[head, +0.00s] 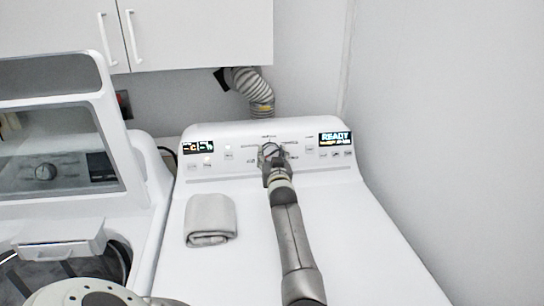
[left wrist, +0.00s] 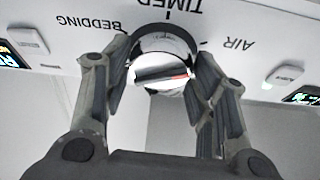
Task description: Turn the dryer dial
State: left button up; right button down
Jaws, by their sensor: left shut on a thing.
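The dryer (head: 330,230) is white, with a raised control panel along its back. The round chrome dial (head: 268,147) sits in the middle of that panel. My left gripper (head: 270,155) reaches it from the front. In the left wrist view the dial (left wrist: 163,45) shows its raised grip bar with a red mark near the right end. The fingers of my left gripper (left wrist: 162,75) are closed around the dial, one on each side. Labels TIMED, AIR and BEDDING appear upside down around it. My right gripper is not seen.
A folded grey cloth (head: 210,218) lies on the dryer top, left of my arm. A lit READY display (head: 335,138) is at the panel's right. A washer with a raised lid (head: 60,120) stands left. A ribbed hose (head: 255,92) rises behind; white cabinets (head: 195,35) hang above.

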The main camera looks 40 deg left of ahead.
pick_arm(q)
jog(key=shift+r+m+p, duration=0.1)
jog(key=shift+m+p, duration=0.3)
jog(key=shift+p, duration=0.05)
jog(key=shift+a+m+p, duration=0.1)
jog(key=shift+m+p, duration=0.3)
jog(key=shift+m, duration=0.1)
jog(key=m+h+p, duration=0.1)
jog(key=m+p, duration=0.2)
jog(key=m+t+h+p, duration=0.1)
jog(key=m+p, duration=0.2)
jog(key=m+t+h+p, duration=0.1)
jog(key=m+h+p, duration=0.1)
jog(key=m, duration=0.1)
jog(key=shift+s+a+r+p, duration=0.15)
jog(key=shift+r+p, duration=0.1)
jog(key=shift+p, duration=0.15)
jog(key=shift+f+m+h+p, duration=0.15)
jog(key=shift+m+h+p, duration=0.35)
jog(key=shift+m+p, duration=1)
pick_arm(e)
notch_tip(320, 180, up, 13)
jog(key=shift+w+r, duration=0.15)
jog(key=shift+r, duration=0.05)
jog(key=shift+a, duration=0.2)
